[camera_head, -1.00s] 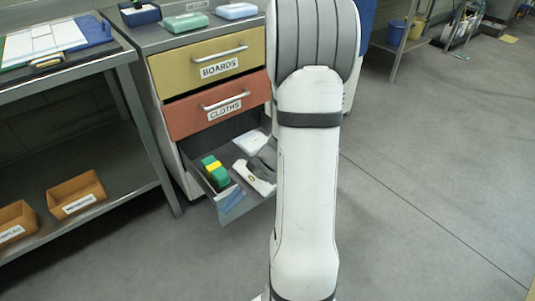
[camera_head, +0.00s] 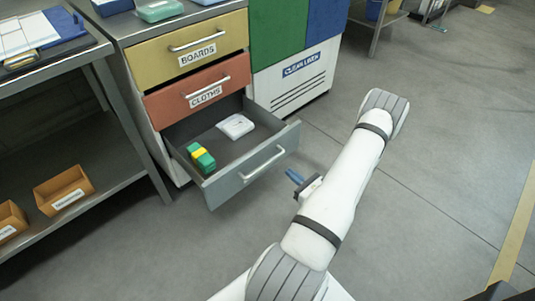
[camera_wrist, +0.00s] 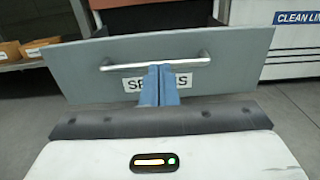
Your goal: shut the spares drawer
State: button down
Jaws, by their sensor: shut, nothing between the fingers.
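The spares drawer (camera_head: 246,166) is the grey bottom drawer of the cabinet and stands pulled out. A green and yellow block (camera_head: 201,157) and a white item (camera_head: 235,126) lie inside it. In the wrist view the drawer front (camera_wrist: 226,58) faces me, with a bar handle (camera_wrist: 120,67) and a label partly hidden by my fingers. My gripper (camera_wrist: 160,70) is shut and empty, its blue fingertips lined up with the middle of the front. In the head view my gripper (camera_head: 294,177) shows apart from the drawer front, to its right.
The yellow boards drawer (camera_head: 220,54) and red cloths drawer (camera_head: 225,76) above look nearly shut. A bench with open bins (camera_head: 64,191) stands left. A clean linen unit (camera_head: 300,68) stands right of the cabinet. The floor (camera_head: 440,190) to the right is clear.

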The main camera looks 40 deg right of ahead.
aim_at(261, 150)
jog(key=w+b, duration=0.1)
jog(key=w, duration=0.3)
jog(key=w+b, duration=0.1)
jog(key=w, duration=0.4)
jog(key=w+a, duration=0.1)
jog(key=w, duration=0.3)
jog(key=shift+w+a+b, duration=0.1)
jog(key=shift+w+b, duration=0.05)
jog(key=shift+b, duration=0.25)
